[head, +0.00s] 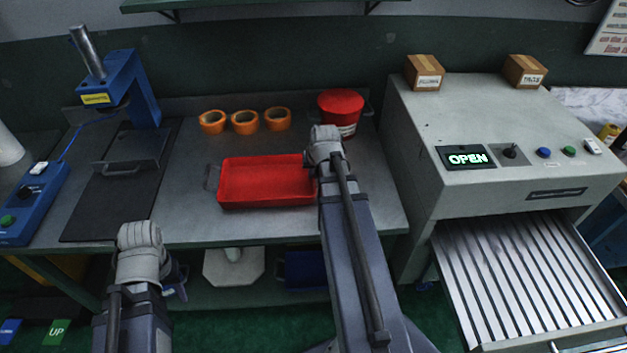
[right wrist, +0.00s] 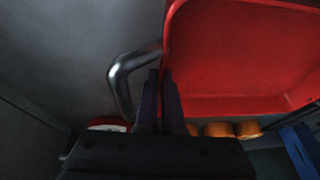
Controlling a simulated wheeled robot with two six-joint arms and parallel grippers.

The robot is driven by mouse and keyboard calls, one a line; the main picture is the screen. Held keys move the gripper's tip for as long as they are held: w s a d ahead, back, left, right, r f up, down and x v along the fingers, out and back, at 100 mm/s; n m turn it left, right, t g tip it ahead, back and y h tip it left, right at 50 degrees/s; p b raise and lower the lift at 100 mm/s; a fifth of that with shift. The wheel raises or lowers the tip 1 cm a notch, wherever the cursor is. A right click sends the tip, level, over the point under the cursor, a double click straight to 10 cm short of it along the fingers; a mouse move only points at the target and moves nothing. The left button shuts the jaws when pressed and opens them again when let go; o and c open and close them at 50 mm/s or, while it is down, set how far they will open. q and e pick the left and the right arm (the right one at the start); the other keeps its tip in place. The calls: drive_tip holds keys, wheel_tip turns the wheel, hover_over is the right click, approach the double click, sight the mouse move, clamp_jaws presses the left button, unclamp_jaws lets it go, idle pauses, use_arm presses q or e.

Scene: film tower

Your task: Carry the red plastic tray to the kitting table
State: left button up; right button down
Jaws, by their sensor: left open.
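The red plastic tray (head: 265,182) lies on the grey metal table, with a metal handle (head: 211,178) at its left end. My right gripper is over the tray's right end in the head view, its fingers hidden behind my arm. In the right wrist view, the right gripper's (right wrist: 160,85) two fingers are close to the tray's edge (right wrist: 167,55) and beside a bent metal handle (right wrist: 118,80). I cannot tell whether they grip it. My left gripper (head: 176,283) is open, in front of the table's front edge and apart from the tray. I cannot tell which surface is the kitting table.
Three orange rolls (head: 244,122) and a red round container (head: 340,108) stand behind the tray. A blue press (head: 143,85) stands left. A grey machine (head: 505,140) with an "OPEN" display and roller bed (head: 530,280) stands right. Bare tabletop lies in front of the tray.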

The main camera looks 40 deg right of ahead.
drive_tip(key=shift+f, duration=0.15)
drive_tip(key=shift+f, duration=0.2)
drive_tip(key=c, duration=1)
unclamp_jaws()
drive_tip(key=shift+c, duration=0.2)
drive_tip(key=shift+r, duration=0.15)
drive_tip(key=p+v, duration=1.1)
drive_tip(key=v, duration=0.1)
drive_tip(key=shift+r, duration=0.1)
